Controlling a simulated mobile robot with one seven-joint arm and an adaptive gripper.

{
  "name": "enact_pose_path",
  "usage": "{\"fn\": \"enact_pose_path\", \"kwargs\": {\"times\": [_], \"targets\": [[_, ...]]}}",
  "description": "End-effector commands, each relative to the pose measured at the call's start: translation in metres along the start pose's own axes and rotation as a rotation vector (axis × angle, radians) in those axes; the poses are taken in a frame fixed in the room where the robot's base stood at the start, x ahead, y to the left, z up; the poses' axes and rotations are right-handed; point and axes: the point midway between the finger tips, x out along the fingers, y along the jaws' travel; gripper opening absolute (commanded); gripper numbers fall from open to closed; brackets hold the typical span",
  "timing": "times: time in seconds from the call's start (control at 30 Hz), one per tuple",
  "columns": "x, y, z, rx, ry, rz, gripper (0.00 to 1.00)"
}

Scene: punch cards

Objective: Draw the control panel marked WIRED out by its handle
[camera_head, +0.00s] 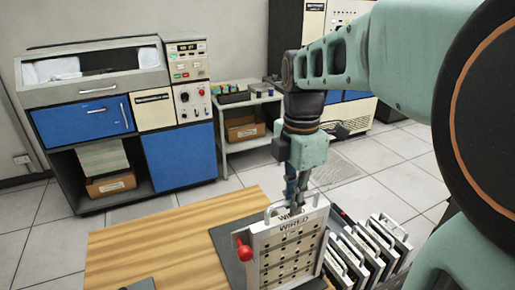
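The control panel marked WIRED (290,262) stands upright, slightly tilted in view, on the wooden table. It is a pale plate with rows of dark sockets. Its label is near the top edge, with a second, partly covered label just behind it. A light handle (318,199) shows at the top. My gripper (293,208) points down at the panel's top edge, with its fingertips overlapping the handle area and label. I cannot tell whether the fingers are closed on the handle. A red ball knob (243,251) is at the panel's left side.
Several pale panels with handles (386,246) stand in a row to the right. The wooden table (150,240) is mostly bare at left. A blue and grey machine (180,157) and a shelf with boxes (262,90) stand behind on the tiled floor.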

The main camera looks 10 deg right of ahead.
Motion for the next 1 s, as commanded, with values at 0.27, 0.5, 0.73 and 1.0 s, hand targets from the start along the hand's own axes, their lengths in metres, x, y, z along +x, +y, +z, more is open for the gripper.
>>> {"fn": "enact_pose_path", "kwargs": {"times": [0.27,0.5,0.73,1.0], "targets": [[0.0,0.0,0.0,0.0,0.0,0.0,0.0],[-0.002,0.001,0.0,0.0,-0.001,0.005,0.0],[-0.015,0.001,0.0,0.0,-0.001,0.005,0.0],[-0.036,0.001,0.0,0.0,-0.001,0.005,0.0]]}}
